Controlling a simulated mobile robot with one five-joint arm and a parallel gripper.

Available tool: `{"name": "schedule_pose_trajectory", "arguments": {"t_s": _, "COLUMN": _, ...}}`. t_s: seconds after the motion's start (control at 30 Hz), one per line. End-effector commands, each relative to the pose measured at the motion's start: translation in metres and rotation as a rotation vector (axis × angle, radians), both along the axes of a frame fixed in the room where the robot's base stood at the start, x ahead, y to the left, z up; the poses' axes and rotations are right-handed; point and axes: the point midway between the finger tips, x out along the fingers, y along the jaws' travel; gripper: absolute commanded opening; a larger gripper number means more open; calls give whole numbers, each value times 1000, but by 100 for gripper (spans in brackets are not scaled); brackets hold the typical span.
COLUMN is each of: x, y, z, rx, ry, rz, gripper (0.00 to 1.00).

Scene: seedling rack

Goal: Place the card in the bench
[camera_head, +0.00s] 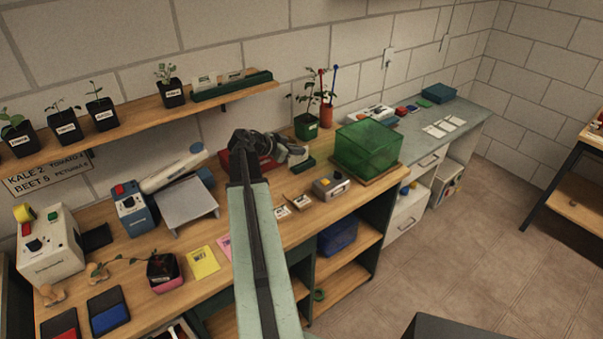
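The wooden bench (137,290) runs along the wall from the lower left to the middle. Several card-like pieces show: a yellow card (203,262) and a partly hidden pink card (224,246) lie near the bench's front edge, left of my arm. Small printed cards (301,201) lie right of my arm. White cards (444,128) lie on the grey counter at the right. I cannot tell which is the task's card. My gripper (298,153) is over the back of the bench, near a dark red box. Its fingers are too small to tell whether they are open or hold anything.
A green translucent bin (368,147) stands on the bench's right end, with a grey device (331,186) in front. A blue device (131,207) and grey stand (187,206) are at left. A wall shelf (130,115) holds potted seedlings. The floor (460,240) at right is mostly clear.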

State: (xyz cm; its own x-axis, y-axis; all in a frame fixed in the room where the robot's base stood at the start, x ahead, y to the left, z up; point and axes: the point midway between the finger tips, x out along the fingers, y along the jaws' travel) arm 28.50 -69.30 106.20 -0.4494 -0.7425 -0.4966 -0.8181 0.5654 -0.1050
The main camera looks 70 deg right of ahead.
Motion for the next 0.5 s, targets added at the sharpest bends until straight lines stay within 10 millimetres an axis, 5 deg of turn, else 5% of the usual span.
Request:
{"name": "schedule_pose_trajectory", "arguments": {"t_s": 0.03, "x": -7, "y": 24, "z": -22, "rx": 24, "ry": 19, "rz": 8, "gripper": 0}}
{"name": "schedule_pose_trajectory", "arguments": {"t_s": 0.1, "x": -10, "y": 43, "z": -33, "rx": 57, "ry": 43, "rz": 19, "gripper": 0}}
{"name": "schedule_pose_trajectory", "arguments": {"t_s": 0.23, "x": -13, "y": 58, "z": -38, "rx": 87, "ry": 67, "rz": 29, "gripper": 0}}
{"name": "schedule_pose_trajectory", "arguments": {"t_s": 0.37, "x": -10, "y": 52, "z": -37, "rx": 89, "ry": 69, "rz": 30, "gripper": 0}}
{"name": "schedule_pose_trajectory", "arguments": {"t_s": 0.5, "x": -2, "y": 16, "z": -41, "rx": 88, "ry": 68, "rz": 28, "gripper": 0}}
